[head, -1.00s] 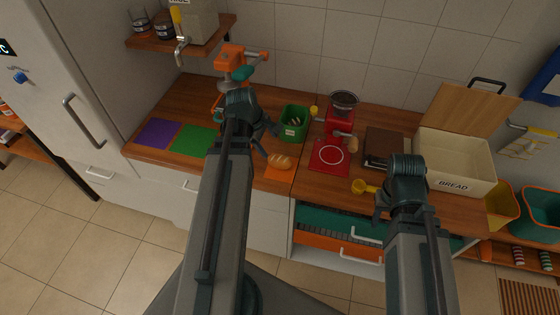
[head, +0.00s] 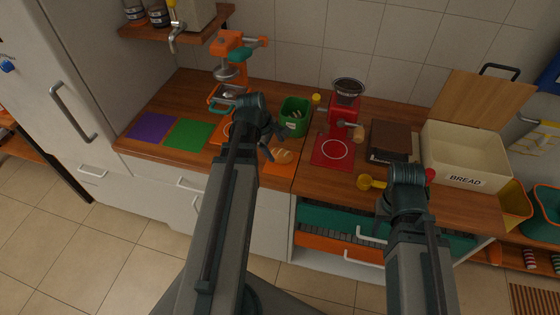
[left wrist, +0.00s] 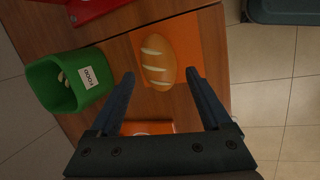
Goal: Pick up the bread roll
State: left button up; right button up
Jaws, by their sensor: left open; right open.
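The bread roll (head: 283,156) is golden with pale slashes and lies on an orange mat (head: 277,170) near the counter's front edge. In the left wrist view the roll (left wrist: 158,62) lies ahead of my left gripper (left wrist: 160,78), roughly between the lines of its two spread fingers and beyond most of their length. My left gripper (head: 271,145) is open and empty, just left of the roll in the head view. My right arm ends over the counter's front at the right; its gripper (head: 380,208) is open, partly hidden by the wrist.
A green food bin (head: 294,117) stands just behind the roll. Purple (head: 152,126) and green mats (head: 187,133) lie left.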

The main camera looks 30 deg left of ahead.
aim_at(278, 152)
pick_arm(q)
jog(key=b+x, duration=0.5)
jog(key=shift+w+a+f, duration=0.1)
jog(key=shift+a+f, duration=0.05)
jog(key=c, duration=1.1)
